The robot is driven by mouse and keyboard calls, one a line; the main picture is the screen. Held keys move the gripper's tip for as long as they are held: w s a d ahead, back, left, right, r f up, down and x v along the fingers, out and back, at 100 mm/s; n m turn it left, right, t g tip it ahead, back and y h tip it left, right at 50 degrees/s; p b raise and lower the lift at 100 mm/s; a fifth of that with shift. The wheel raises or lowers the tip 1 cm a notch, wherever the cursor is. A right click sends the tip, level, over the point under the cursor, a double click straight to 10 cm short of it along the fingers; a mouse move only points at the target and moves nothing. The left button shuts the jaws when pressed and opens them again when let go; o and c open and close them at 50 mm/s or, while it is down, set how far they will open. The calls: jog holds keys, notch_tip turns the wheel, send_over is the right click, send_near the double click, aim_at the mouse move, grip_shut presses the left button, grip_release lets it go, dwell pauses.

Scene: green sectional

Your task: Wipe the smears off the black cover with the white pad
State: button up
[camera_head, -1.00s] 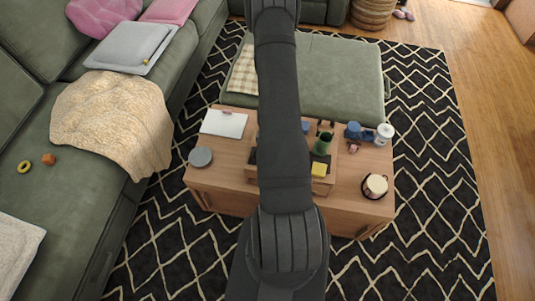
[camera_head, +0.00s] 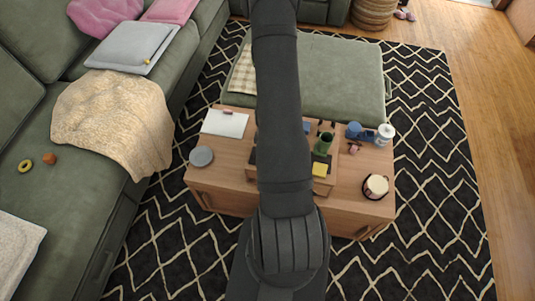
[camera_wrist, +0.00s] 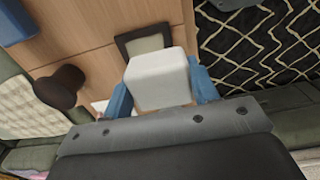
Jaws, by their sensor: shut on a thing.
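The white pad (camera_wrist: 160,78) is in the wrist view, clasped between the two blue fingers of my gripper (camera_wrist: 163,95). The gripper is shut on it. A dark-rimmed panel with a pale middle (camera_wrist: 122,42) shows just beyond the pad, partly covered by it. In the head view, dark flat patches (camera_head: 321,157) show on the wooden table beside my arm. I cannot tell which of these is the black cover, and I make out no smears. The gripper itself is out of the head view, and my arm hides the table's middle.
The wooden table (camera_head: 225,180) holds a white clipboard (camera_head: 224,123), a grey disc (camera_head: 201,156), a green cup (camera_head: 323,142), a yellow block (camera_head: 320,169), a dark-sided mug (camera_head: 376,186) and a white lidded jar (camera_head: 385,132). A green ottoman (camera_head: 340,75) stands behind. Patterned rug surrounds the table.

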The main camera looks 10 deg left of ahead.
jog(key=shift+r, duration=1.5)
jog(key=s+d+r, duration=0.2)
jog(key=d, duration=1.8)
jog(key=w+a+f, duration=0.2)
jog(key=a, duration=0.1)
jog(key=w+a+f, duration=0.1)
jog(key=a+f, duration=0.1)
jog(key=a, duration=0.1)
jog(key=w+a+f, duration=0.2)
jog(key=a, duration=0.2)
jog(key=shift+w+f, duration=0.3)
jog(key=shift+f, duration=2.05)
